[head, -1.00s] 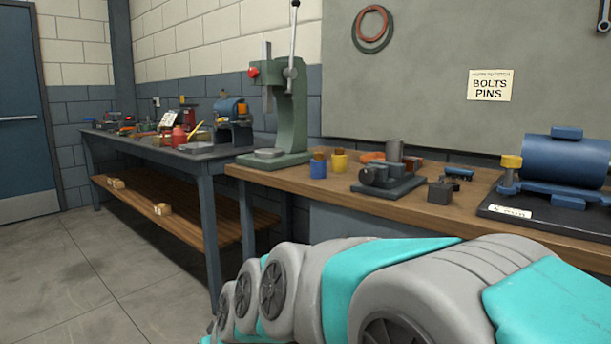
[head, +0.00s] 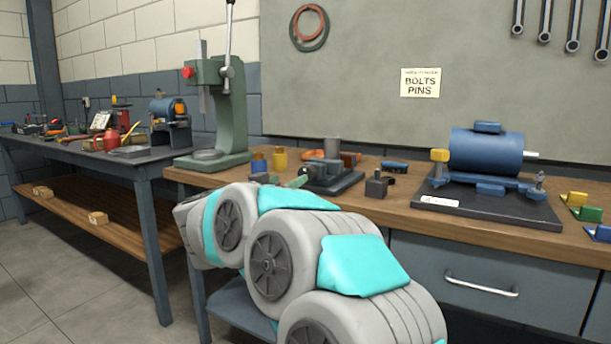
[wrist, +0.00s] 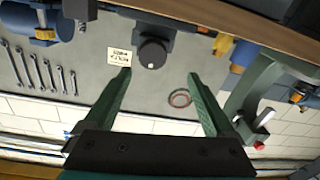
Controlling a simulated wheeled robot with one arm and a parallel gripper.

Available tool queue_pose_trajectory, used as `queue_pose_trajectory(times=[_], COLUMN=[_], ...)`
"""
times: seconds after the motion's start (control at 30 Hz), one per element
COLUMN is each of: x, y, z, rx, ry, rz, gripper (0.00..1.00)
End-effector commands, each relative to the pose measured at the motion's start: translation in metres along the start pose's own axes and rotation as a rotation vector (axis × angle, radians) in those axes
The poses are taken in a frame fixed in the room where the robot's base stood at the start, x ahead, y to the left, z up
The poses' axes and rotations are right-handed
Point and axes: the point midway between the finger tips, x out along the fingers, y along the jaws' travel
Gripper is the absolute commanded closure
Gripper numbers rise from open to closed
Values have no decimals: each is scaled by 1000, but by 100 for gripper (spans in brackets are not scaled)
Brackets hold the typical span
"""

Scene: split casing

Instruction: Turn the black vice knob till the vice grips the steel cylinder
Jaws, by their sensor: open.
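The small dark vice (head: 338,181) stands on the wooden bench, with the grey steel cylinder (head: 331,149) upright in it. In the wrist view, which is upside down, the round black vice knob (wrist: 152,54) faces me with a small white mark on it. My gripper (wrist: 159,78) is open and empty, its two green fingers spread wide. The knob lies beyond the fingertips, between them but nearer the left one, apparently untouched. In the head view my arm hides most of the gripper; only a green finger shows just left of the vice. The cylinder is not clear in the wrist view.
The blue motor (head: 486,153) sits on a black plate further right.

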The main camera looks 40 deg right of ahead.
Motion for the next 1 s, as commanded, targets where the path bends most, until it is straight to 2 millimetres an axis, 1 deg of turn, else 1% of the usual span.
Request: queue_pose_trajectory(times=[0.03, 0.13, 0.27, 0.5, 0.6, 0.77, 1.0], x=[3, 9, 25, 62, 72, 81, 81], y=[6, 11, 12, 14, 12, 12, 12], z=[2, 5, 7, 5, 6, 7, 6], rx=[-8, -16, -19, -16, -17, -19, -18], ry=[-6, -13, -14, -12, -12, -12, -12], rz=[27, 51, 52, 50, 46, 46, 44], gripper=[11, 11, 11, 11, 11, 11, 11])
